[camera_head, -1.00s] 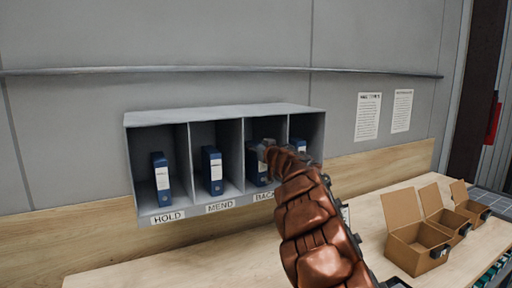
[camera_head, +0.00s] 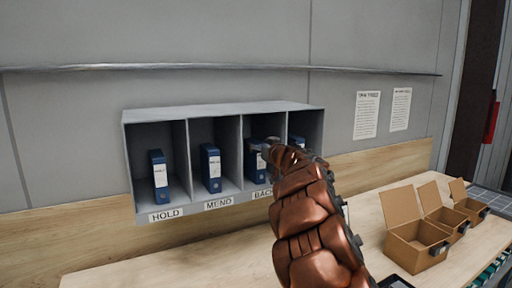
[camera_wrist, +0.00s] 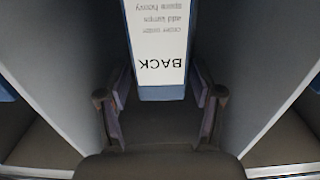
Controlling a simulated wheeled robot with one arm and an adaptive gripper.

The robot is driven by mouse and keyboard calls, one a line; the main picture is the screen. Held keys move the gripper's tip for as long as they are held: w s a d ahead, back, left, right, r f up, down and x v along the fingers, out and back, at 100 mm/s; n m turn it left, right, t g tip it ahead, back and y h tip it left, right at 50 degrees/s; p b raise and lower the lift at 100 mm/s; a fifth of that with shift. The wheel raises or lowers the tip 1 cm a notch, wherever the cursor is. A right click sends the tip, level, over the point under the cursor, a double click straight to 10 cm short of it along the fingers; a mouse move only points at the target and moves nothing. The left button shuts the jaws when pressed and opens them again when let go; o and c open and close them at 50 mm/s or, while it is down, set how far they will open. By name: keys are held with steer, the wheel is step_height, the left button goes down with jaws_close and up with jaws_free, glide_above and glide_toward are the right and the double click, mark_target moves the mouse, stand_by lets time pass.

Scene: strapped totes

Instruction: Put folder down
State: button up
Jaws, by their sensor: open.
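A blue folder (camera_head: 253,163) with a white label stands upright in the third compartment, above the BACK sign. In the wrist view, the folder (camera_wrist: 160,45) shows its label reading BACK, upside down in the picture. My gripper (camera_wrist: 160,88) is open, with one finger on each side of the folder's lower spine and gaps visible beside it. In the head view, my gripper (camera_head: 270,146) reaches into the front of that compartment and partly hides it. The grey rack (camera_head: 215,112) has several compartments. Whether the folder touches the compartment floor is hard to tell.
Other blue folders stand in the HOLD compartment (camera_head: 159,176), the MEND compartment (camera_head: 211,168) and the rightmost compartment (camera_head: 297,142). Compartment walls lie close on both sides of my gripper. Open cardboard boxes (camera_head: 415,246) stand on the wooden bench (camera_head: 180,270) at right.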

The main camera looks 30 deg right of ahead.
steer(key=s+b, duration=0.1)
steer(key=s, duration=0.7)
steer(key=shift+s+a+b, duration=0.25)
steer(key=shift+a+b, duration=0.1)
steer(key=shift+a, duration=0.1)
steer(key=shift+r, duration=0.1)
steer(key=s+f+m+g+h, duration=0.1)
steer(key=s+m+g+h, duration=0.35)
steer(key=s+h, duration=0.3)
steer(key=s+a+f+m+g+y, duration=0.2)
steer(key=s+a+f+g, duration=0.45)
steer(key=s+f, duration=0.5)
steer(key=s+a+f+n+g+y, duration=0.2)
steer(key=s+a+f, duration=0.3)
steer(key=s+a, duration=0.3)
steer(key=s+a+f+n+g+y, duration=0.2)
steer(key=s+a+f, duration=0.4)
steer(key=s+a, duration=0.3)
steer(key=s+a+f+n+g+y, duration=0.3)
steer(key=s+a+f, duration=0.3)
steer(key=s+a, duration=0.3)
steer(key=s+g, duration=0.1)
steer(key=s, duration=0.1)
steer(key=shift+s+g, duration=0.35)
steer(key=shift+g, duration=0.05)
